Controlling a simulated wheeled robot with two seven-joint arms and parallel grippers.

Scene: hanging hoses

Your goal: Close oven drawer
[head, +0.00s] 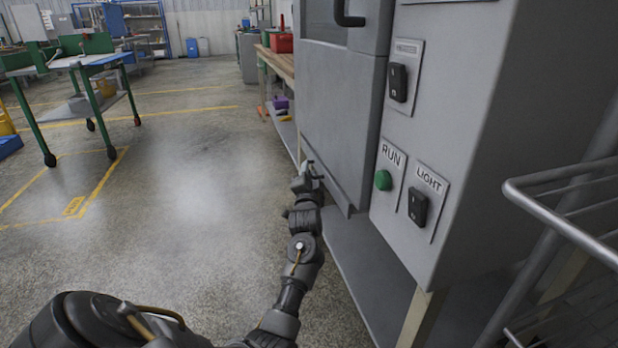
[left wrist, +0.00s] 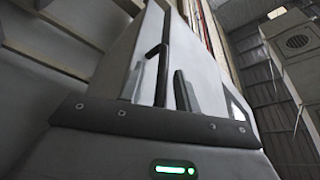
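The grey oven door (head: 338,110) has a dark window and a black handle (head: 347,12) at its top. Its right edge stands beside the control panel; I cannot tell whether it is fully shut. My left arm reaches up from the bottom, and my left gripper (head: 309,175) is at the door's lower left edge. I cannot tell whether it touches. In the left wrist view, the two dark fingers (left wrist: 171,82) point at a pale grey panel (left wrist: 190,45). Their gap is unclear, and no held thing shows. My right gripper is in no view.
The control panel has a green RUN button (head: 383,180), a LIGHT switch (head: 418,207) and another switch (head: 398,82). A metal rail rack (head: 570,185) stands close at right. A grey lower shelf (head: 365,265) runs under the oven. The floor at left is clear up to a green-legged table (head: 75,72).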

